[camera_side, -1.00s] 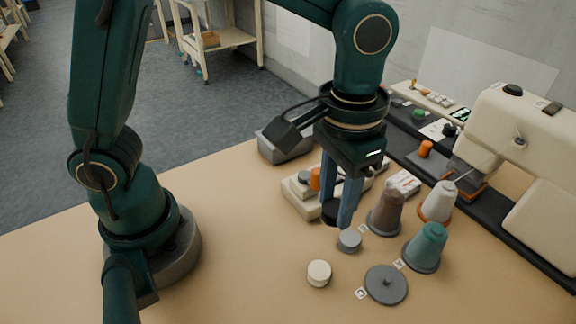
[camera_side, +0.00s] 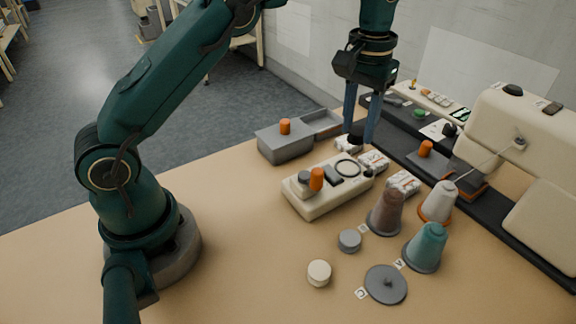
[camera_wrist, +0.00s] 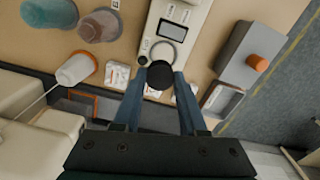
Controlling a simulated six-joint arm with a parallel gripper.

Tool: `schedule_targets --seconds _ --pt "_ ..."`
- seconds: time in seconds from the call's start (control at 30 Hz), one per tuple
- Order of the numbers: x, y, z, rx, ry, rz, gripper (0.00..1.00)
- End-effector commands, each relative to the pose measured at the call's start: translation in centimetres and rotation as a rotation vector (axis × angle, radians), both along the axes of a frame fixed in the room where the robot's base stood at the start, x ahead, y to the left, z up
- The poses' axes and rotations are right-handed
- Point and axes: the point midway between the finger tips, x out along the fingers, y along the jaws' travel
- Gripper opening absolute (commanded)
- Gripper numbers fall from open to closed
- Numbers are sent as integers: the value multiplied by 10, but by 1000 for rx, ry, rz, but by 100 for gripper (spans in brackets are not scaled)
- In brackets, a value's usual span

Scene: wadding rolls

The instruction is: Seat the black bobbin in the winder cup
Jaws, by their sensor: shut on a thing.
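My gripper (camera_side: 360,138) has blue fingers shut on the black bobbin (camera_side: 356,131). In the wrist view the bobbin (camera_wrist: 160,75) sits between the fingertips. The cream winder (camera_side: 310,203) stands on the table, with a ring-shaped cup (camera_side: 347,168) near its far right end. In the side view the bobbin is in the air above and slightly right of the cup, apart from it. In the wrist view the bobbin overlaps the lower edge of the cup ring (camera_wrist: 183,53). The cup's inside is partly hidden there.
The winder carries an orange knob (camera_side: 317,179) and a dark display (camera_side: 333,174). Thread cones, including a brown one (camera_side: 386,212) and a teal one (camera_side: 427,247), stand to its right. A grey box (camera_side: 285,145) lies behind it. The sewing machine (camera_side: 505,125) is at right.

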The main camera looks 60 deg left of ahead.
Motion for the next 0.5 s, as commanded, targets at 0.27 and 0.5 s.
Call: schedule_targets --seconds 0.27,0.5 --pt "0 7 -15 -1 15 20 0" --pt "-1 7 -36 -1 14 18 0"
